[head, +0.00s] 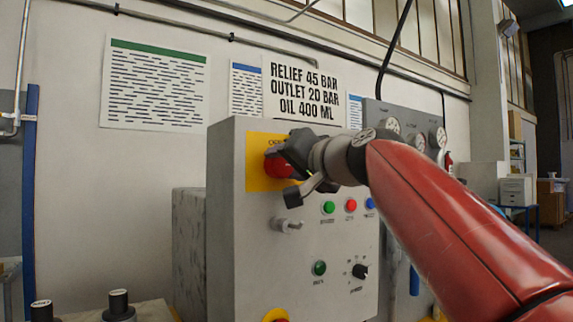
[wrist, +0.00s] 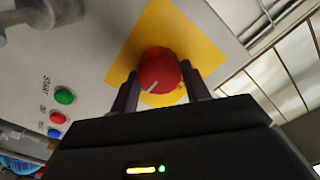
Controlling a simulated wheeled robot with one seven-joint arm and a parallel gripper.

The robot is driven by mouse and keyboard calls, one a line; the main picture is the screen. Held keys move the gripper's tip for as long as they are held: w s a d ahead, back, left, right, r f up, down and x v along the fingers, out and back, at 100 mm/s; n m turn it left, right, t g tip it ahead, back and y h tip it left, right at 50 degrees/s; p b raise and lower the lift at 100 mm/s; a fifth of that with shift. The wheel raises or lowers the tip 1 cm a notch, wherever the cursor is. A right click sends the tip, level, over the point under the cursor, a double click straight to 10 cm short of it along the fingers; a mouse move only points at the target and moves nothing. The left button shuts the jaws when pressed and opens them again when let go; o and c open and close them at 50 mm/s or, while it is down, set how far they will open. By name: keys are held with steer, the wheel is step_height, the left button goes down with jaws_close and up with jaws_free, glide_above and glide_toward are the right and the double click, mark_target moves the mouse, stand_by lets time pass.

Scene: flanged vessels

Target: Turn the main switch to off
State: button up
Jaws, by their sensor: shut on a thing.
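The main switch is a round red knob (head: 277,167) on a yellow plate (head: 256,180) at the upper left of a grey control box. In the wrist view the red knob (wrist: 159,71) shows a white pointer line slanting toward its lower left. My gripper (head: 291,168) is at the knob, and in the wrist view its two dark fingers (wrist: 160,92) stand on either side of it, shut on it. The gripper hides part of the knob and of the plate's lettering in the head view.
Green (head: 329,208), red (head: 351,205) and blue (head: 370,204) buttons sit below right of my gripper. A grey handle (head: 287,225) sticks out just below it. A green lamp (head: 319,268) and a black selector (head: 360,271) are lower on the box. Gauges (head: 418,142) stand behind my arm.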

steer(key=shift+f, duration=0.1)
steer(key=n+b, duration=0.2)
steer(key=n, duration=0.2)
steer(key=shift+n+b, duration=0.3)
steer(key=shift+b, duration=0.05)
steer(key=n+b, duration=0.1)
steer(key=n, duration=0.3)
steer(key=shift+a+n+b, duration=0.1)
steer(key=shift+n+b, duration=0.2)
steer(key=shift+b, duration=0.05)
steer(key=n+b, duration=0.1)
steer(key=n, duration=0.3)
steer(key=shift+s, duration=0.1)
steer(key=shift+a+n+b, duration=0.1)
steer(key=shift+n+b, duration=0.35)
steer(key=shift+n, duration=1.75)
steer(key=o, duration=1)
